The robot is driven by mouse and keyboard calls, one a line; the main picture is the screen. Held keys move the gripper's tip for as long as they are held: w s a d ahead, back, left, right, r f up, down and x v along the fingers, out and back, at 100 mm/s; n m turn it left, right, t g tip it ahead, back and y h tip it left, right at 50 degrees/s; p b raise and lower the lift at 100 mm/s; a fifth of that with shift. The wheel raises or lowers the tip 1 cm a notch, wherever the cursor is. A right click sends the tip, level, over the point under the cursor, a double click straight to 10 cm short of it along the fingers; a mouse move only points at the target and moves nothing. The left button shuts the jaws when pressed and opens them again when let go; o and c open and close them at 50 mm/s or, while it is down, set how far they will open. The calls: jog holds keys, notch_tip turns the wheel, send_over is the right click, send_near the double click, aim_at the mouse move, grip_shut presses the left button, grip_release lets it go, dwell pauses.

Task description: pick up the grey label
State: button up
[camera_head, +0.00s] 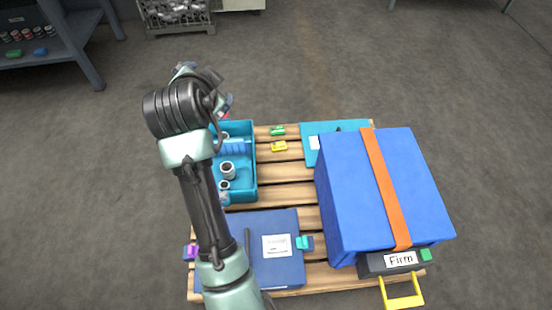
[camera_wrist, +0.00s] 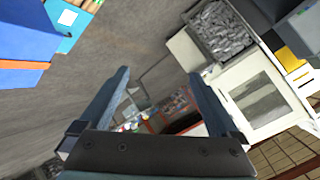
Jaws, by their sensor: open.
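I cannot pick out a grey label with certainty in either view. In the head view a whitish label (camera_head: 277,245) lies on the flat dark blue box (camera_head: 230,225) at the front of the pallet. My gripper (camera_wrist: 157,82) shows in the wrist view with its two fingers spread wide and nothing between them. It points away from the pallet toward the far side of the room. In the head view my arm rises over the pallet's left side and hides part of what lies beneath it.
A large blue box (camera_head: 350,190) with an orange strap stands on the pallet's right. A "Firm" sign (camera_head: 401,259) and yellow handle (camera_head: 403,302) are at its front. A teal crate (camera_head: 248,165) holds cups. A white cabinet (camera_wrist: 195,62) stands beyond bare floor.

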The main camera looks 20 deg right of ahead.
jog(key=s+f+m+g+b, duration=0.2)
jog(key=s+f+g+b, duration=0.15)
jog(key=f, duration=0.95)
jog(key=s+f+m+g+b, duration=0.2)
jog(key=f+b, duration=0.2)
jog(key=f, duration=0.9)
jog(key=m+g+h+b, duration=0.1)
jog(key=m+g+b, duration=0.3)
jog(key=g+b, duration=0.35)
send_near(276, 245)
jog(key=f+b, duration=0.1)
jog(key=b, duration=0.1)
jog(key=s+d+f+t+b, duration=0.1)
jog(key=b, duration=0.1)
jog(key=b+x, duration=0.4)
jog(key=x, duration=0.2)
jog(key=shift+a, duration=0.15)
jog(key=shift+r, duration=0.1)
jog(key=c, duration=1.4)
jog(key=shift+r, duration=0.1)
jog(key=shift+c, duration=0.2)
notch_tip(276, 245, up, 14)
jog(key=p, duration=1)
jog(key=shift+p, duration=0.3)
